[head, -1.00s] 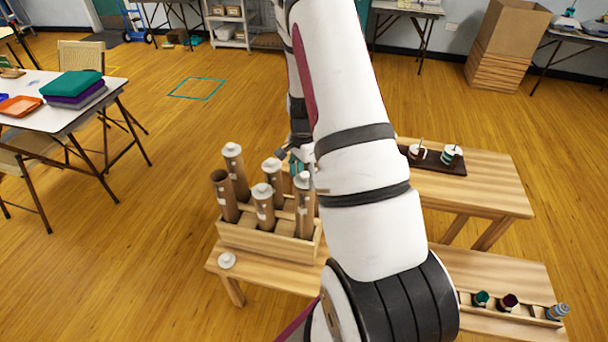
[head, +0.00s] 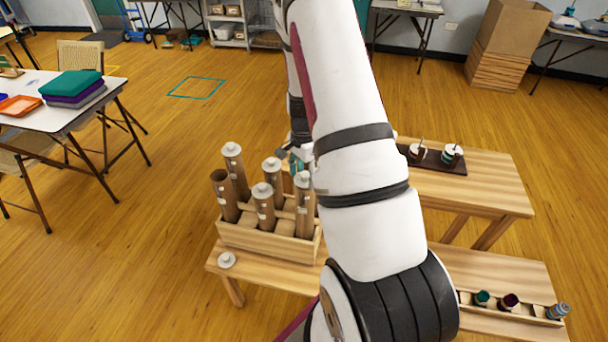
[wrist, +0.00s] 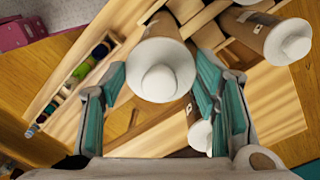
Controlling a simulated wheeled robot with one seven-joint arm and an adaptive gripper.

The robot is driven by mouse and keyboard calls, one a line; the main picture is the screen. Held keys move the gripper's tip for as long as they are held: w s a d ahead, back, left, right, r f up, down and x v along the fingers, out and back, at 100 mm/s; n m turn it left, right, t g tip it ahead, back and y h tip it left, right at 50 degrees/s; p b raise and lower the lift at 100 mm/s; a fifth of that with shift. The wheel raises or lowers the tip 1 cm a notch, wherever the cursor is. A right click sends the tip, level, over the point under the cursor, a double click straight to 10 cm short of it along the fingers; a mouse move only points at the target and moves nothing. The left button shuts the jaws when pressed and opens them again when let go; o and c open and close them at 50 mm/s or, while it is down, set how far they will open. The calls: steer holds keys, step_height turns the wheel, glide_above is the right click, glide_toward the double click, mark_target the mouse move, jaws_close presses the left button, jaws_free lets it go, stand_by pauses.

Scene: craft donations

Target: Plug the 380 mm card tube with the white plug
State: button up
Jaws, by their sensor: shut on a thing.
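Several brown card tubes stand upright in a wooden rack (head: 262,240). The front-left tube (head: 225,197) has an open, dark mouth. The others have white plugs at their tops. My gripper (head: 297,165) is at the right-hand tube (head: 304,212), partly hidden behind it and my arm. In the wrist view my gripper (wrist: 160,82) has its teal fingers either side of a white plug (wrist: 160,80), shut on it. This plug lines up with the end of a tube (wrist: 167,22); I cannot tell how deep it sits. No length marking is readable.
A loose white plug (head: 227,260) lies on the wooden table left of the rack. Plugged tubes (wrist: 255,30) stand close beside my gripper. A dark tray (head: 435,160) with spools is on the bench behind; a spool rack (head: 515,308) is at the right front.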

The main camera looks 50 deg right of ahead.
mark_target(304, 173)
steer(key=shift+f, duration=0.6)
stand_by(0.3)
steer(key=o, duration=0.5)
steer(key=shift+w+r+p, duration=0.15)
steer(key=shift+r+p, duration=0.75)
steer(key=shift+r, duration=4.6)
